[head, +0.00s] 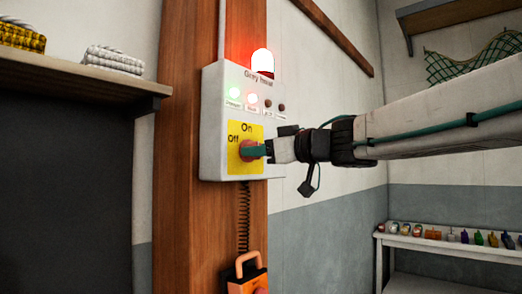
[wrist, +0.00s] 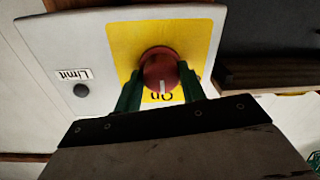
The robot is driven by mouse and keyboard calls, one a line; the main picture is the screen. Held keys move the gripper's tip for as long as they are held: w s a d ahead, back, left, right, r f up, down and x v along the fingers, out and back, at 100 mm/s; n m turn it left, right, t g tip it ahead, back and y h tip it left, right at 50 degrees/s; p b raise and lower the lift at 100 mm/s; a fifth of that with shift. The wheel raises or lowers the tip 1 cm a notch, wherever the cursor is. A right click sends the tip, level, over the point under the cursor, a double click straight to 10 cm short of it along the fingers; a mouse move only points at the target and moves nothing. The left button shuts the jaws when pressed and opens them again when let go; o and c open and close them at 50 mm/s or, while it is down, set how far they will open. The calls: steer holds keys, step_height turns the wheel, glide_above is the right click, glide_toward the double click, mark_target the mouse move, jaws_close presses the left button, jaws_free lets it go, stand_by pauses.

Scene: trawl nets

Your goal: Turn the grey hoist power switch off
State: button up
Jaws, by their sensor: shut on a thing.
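The grey hoist box (head: 215,130) is fixed to a wooden post, with a yellow plate (head: 236,166) marked On at the top and Off at the left. The red rotary switch (head: 245,152) is in the middle of the plate; in the wrist view the red knob (wrist: 160,66) shows a white mark pointing at the On label. My gripper (head: 256,150) reaches in from the right. Its green fingers are shut on either side of the knob, and partly hide it in the head view.
A red lamp (head: 262,61) glows on top of the box, above lit green and red indicators. An orange-handled unit (head: 248,273) hangs below by a coiled cable. A shelf (head: 80,78) with ropes juts out at left; a rack (head: 440,243) of small items stands at right.

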steer(key=shift+s+a+f+n+h, duration=0.1)
steer(key=shift+n+h, duration=0.15)
steer(key=shift+n, duration=4)
steer(key=shift+s+a+f+n+h, duration=0.1)
steer(key=shift+n+h, duration=0.15)
steer(key=shift+n, duration=4)
steer(key=o, duration=0.9)
steer(key=shift+w+a, duration=0.1)
steer(key=shift+w, duration=0.05)
steer(key=shift+d+r, duration=0.1)
steer(key=shift+d, duration=0.1)
